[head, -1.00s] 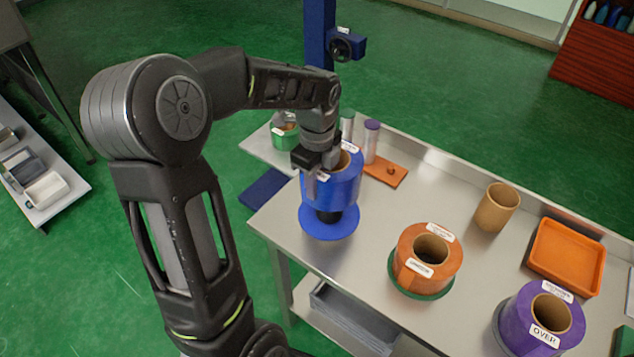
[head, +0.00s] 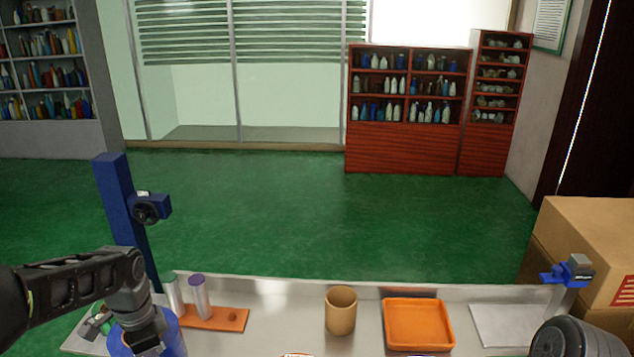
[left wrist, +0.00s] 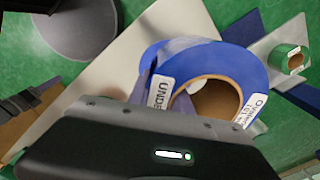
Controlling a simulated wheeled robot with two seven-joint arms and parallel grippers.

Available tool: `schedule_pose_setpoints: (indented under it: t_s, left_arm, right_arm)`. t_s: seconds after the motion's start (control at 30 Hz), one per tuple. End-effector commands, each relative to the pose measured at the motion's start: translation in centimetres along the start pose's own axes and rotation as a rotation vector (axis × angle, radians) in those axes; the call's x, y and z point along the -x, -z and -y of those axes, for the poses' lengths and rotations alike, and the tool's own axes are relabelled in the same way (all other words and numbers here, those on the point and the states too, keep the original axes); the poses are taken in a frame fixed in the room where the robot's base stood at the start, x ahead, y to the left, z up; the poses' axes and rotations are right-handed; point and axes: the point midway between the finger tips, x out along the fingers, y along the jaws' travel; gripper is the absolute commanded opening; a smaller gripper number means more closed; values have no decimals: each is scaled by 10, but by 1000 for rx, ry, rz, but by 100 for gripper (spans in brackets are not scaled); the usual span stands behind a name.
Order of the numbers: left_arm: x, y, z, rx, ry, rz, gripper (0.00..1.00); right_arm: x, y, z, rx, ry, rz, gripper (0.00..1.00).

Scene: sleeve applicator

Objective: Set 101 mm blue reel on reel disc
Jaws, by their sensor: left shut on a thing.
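The blue reel (head: 172,339) is at the lower left of the head view, cut off by the bottom edge. My left gripper (head: 146,342) is shut on its wall. In the left wrist view the reel (left wrist: 232,62) shows its brown cardboard core and two white labels, and the gripper (left wrist: 148,88) grips its rim. The reel disc is out of the head view and hidden in the wrist view, so I cannot tell whether the reel touches it. My right gripper is not in view.
A blue post (head: 122,215) stands behind the reel. An orange holder (head: 232,319) with two clear tubes, a cardboard core (head: 341,311) and an orange tray (head: 387,326) stand on the steel bench. Cartons (head: 590,240) are at the right. A green-wound reel (left wrist: 290,59) lies beyond the blue one.

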Motion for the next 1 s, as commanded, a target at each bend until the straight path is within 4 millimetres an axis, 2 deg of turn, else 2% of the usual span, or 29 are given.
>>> schedule_pose_setpoints:
  t_s: [0.3,0.6,0.8,1.0]
  left_arm:
    - [5,42,7,564,9,-6,0]
    - [3,101,-2,919,4,-12,0]
    - [-1,147,-18,956,-1,-12,0]
    - [-7,176,-36,882,-7,-7,0]
  right_arm:
    - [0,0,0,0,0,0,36]
    - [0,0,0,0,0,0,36]
    - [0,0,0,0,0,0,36]
    - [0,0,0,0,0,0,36]
